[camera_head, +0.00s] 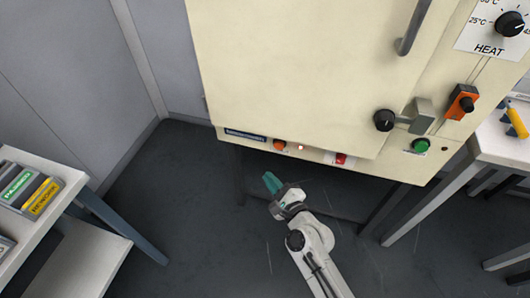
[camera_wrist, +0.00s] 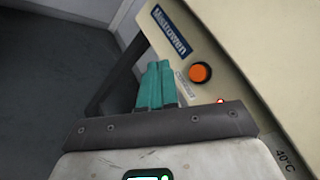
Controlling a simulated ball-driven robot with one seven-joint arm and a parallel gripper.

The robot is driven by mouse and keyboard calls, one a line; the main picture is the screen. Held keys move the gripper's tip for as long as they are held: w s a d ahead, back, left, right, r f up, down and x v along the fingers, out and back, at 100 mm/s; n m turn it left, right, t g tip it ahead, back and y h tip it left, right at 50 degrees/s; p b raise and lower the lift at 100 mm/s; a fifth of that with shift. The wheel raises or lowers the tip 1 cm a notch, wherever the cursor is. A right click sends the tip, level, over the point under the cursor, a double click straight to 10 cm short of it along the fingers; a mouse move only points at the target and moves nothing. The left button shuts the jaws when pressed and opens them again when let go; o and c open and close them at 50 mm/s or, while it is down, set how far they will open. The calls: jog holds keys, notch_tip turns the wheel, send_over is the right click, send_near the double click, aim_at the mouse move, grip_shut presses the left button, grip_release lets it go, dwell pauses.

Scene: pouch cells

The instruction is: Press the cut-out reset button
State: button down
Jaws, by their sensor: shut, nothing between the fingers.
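The orange round button (camera_head: 279,144) sits on the lower front strip of the cream cabinet (camera_head: 290,70), right of a dark blue label. My gripper (camera_head: 271,182) has teal fingers, shut and empty, below and apart from the button. The fingers also show in the wrist view (camera_wrist: 157,68).
The strip also carries a red switch (camera_head: 341,159) and a green button (camera_head: 420,145). A black knob (camera_head: 384,120) and an orange switch (camera_head: 461,101) are at right. A white shelf (camera_head: 85,262) stands left, a table (camera_head: 500,146) right.

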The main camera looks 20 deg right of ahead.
aim_at(279, 145)
jog(key=shift+w+a+f+m, duration=0.1)
jog(key=shift+w+m, duration=0.15)
jog(key=shift+m, duration=0.05)
jog(key=w+d+b, duration=0.5)
jog(key=w, duration=0.2)
dwell(0.5)
jog(key=shift+w+d, duration=0.1)
jog(key=shift+d, duration=0.05)
dwell(1.8)
jog(key=shift+w+d, duration=0.2)
jog(key=shift+w, duration=0.05)
